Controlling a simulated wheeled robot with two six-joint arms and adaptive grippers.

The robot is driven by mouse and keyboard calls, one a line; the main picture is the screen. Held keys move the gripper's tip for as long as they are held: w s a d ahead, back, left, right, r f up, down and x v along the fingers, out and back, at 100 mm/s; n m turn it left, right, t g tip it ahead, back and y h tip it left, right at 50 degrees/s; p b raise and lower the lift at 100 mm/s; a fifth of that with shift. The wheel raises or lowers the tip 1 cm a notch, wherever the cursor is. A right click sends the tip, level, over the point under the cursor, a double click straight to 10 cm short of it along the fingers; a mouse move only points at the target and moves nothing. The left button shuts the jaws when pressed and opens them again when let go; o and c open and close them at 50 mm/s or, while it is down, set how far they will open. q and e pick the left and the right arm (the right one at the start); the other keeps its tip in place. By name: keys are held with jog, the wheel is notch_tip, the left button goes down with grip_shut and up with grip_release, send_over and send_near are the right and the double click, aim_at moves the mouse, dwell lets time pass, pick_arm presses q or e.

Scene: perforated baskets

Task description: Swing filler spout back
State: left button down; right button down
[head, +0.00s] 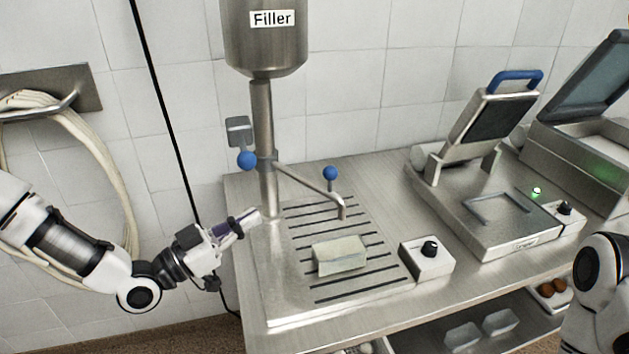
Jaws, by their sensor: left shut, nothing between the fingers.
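The filler (262,100) is a steel hopper on an upright column with a label on its front. Its thin spout (308,184) swings out from the column to the right and ends in a downturned tip over the slotted drip tray. A blue ball knob (330,173) stands on the spout near its end. Another blue ball (246,160) sits at the left of the column. My left gripper (250,218) is shut and empty, left of the column's foot and apart from the spout. My right gripper is out of view; only part of my right arm shows at the lower right.
A pale block-shaped tub (340,255) sits on the slotted tray (292,312), in front of the spout tip. A control box with a black knob (427,261) is to its right. A sealer machine (490,210) stands farther right. A hose coil (85,130) hangs at left.

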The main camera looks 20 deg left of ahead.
aim_at(325, 176)
pick_arm(q)
jog(key=p+x, duration=0.2)
jog(key=x, duration=1.1)
jog(key=shift+w+d+p, duration=0.2)
jog(key=shift+d+p, duration=0.1)
jog(key=shift+p, duration=0.1)
jog(key=shift+w+d, duration=0.3)
jog(key=shift+w, duration=0.1)
jog(key=shift+w+f, duration=0.1)
